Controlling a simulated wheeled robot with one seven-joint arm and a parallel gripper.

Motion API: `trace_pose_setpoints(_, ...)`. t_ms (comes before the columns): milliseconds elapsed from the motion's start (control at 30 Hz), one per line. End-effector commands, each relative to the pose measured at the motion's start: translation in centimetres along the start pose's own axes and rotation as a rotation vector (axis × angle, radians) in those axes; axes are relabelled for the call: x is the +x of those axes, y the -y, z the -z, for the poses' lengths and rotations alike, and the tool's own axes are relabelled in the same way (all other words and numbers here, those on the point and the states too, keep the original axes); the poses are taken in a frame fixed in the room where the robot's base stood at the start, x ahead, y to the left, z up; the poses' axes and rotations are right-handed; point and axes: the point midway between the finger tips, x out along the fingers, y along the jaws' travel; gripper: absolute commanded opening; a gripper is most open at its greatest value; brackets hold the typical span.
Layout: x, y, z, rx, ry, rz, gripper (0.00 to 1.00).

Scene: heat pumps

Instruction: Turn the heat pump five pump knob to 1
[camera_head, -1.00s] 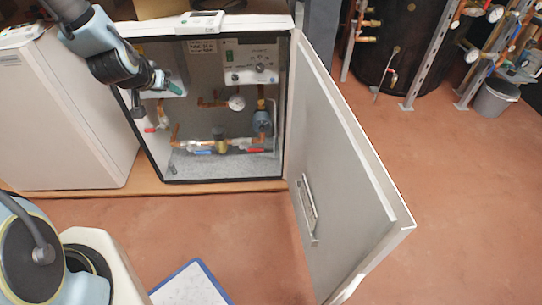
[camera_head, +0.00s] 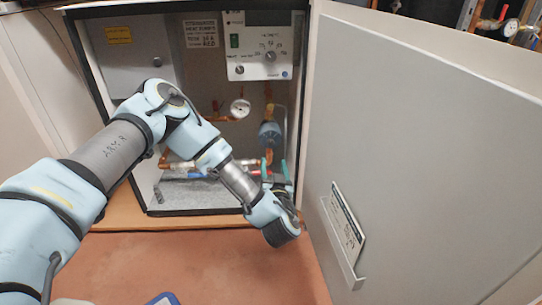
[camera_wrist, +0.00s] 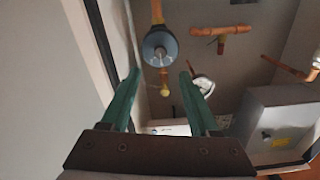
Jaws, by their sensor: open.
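The pump (camera_head: 269,133) is a round grey-blue body on copper pipework, inside the right side of the open cabinet (camera_head: 90,95). The wrist view shows the pump (camera_wrist: 152,36) face-on, with a small round grey knob (camera_wrist: 160,54) at its middle. I cannot read any marks or the knob's setting. My gripper (camera_head: 275,164) has two green fingers, spread apart and empty. In the head view it is just below the pump. In the wrist view my gripper (camera_wrist: 160,74) points into the cabinet, with the knob between the fingertips in the picture and apparently beyond them.
A white control panel (camera_head: 260,55) with a dial is above the pump. A gauge (camera_head: 240,108), pipes and a red valve handle (camera_head: 253,173) are nearby. A grey box (camera_head: 140,58) is at left.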

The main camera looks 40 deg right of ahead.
Motion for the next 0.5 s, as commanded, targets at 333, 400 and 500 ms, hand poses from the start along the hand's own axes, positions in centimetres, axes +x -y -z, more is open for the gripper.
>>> trace_pose_setpoints(333,5.6,0.2,-0.3,-0.002,-0.003,0.007,0.62)
trace_pose_setpoints(400,6.9,0.1,-0.3,-0.001,-0.002,0.007,0.62)
trace_pose_setpoints(500,8.4,0.1,-0.2,-0.001,-0.002,0.005,0.62)
